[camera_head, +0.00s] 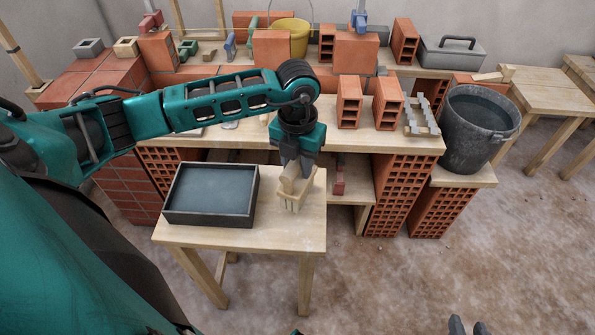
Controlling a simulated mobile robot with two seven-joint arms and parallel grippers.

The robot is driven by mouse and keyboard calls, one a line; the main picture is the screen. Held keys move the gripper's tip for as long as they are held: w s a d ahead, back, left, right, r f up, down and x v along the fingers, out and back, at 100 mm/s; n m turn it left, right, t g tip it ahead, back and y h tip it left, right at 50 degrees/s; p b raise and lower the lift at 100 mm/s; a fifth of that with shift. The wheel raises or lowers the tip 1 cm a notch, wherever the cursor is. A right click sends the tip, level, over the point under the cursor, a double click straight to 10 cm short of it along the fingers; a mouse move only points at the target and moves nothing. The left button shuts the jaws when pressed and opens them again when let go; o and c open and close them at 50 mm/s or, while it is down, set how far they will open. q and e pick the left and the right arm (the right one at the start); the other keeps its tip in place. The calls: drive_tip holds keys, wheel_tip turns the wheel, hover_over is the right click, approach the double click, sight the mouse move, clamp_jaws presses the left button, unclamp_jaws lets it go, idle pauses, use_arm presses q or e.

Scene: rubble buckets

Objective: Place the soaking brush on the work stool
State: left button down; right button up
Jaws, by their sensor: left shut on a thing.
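A small wooden stool (285,235), apparently the work stool, stands in front of the workbench. My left gripper (297,168) points down over its right part, shut on a pale brush (291,199). The brush is upright in the jaws, beside the right wall of the dark tray, and its upper part is partly hidden by the fingers. Its lower end is at or just above the stool top; I cannot tell whether it touches. My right gripper (468,326) shows only its fingertips at the bottom edge, apart with nothing seen between them.
A dark tray of water (253,205) covers the stool's left part. The wooden workbench (250,141) behind holds hollow bricks (349,102). A dark bucket of water (447,130) stands on a support at right. The floor (420,280) at front right is clear.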

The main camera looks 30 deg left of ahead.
use_arm(q)
drive_tip(key=shift+f, duration=1.5)
drive_tip(key=c, duration=0.8)
unclamp_jaws()
drive_tip(key=shift+r, duration=0.1)
